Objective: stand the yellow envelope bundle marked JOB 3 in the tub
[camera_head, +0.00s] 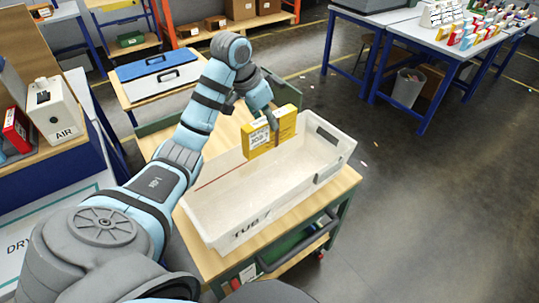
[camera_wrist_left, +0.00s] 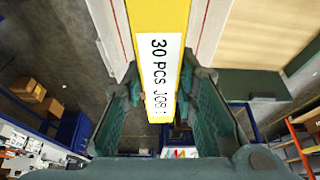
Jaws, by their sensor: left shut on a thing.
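The yellow envelope bundle (camera_head: 287,129) has a white label; in the left wrist view its label (camera_wrist_left: 159,75) reads 30 PCS JOB, with the number unclear. My left gripper (camera_head: 268,119) is shut on the bundle from above; its fingers (camera_wrist_left: 160,105) lie on both sides of it in the left wrist view. The bundle is roughly upright over the far-right part of the long white tub (camera_head: 225,205). I cannot tell whether its bottom touches the tub floor. The rest of the tub looks empty, with a red line along its inside. My right gripper is not in view.
The tub stands on a wooden-topped cart (camera_head: 335,190). Behind it is a bench with a blue-lidded case (camera_head: 158,72). At left are a white AIR box (camera_head: 58,110) and a red box (camera_head: 17,130). A blue-legged table (camera_head: 465,48) and a bin (camera_head: 408,88) stand far right.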

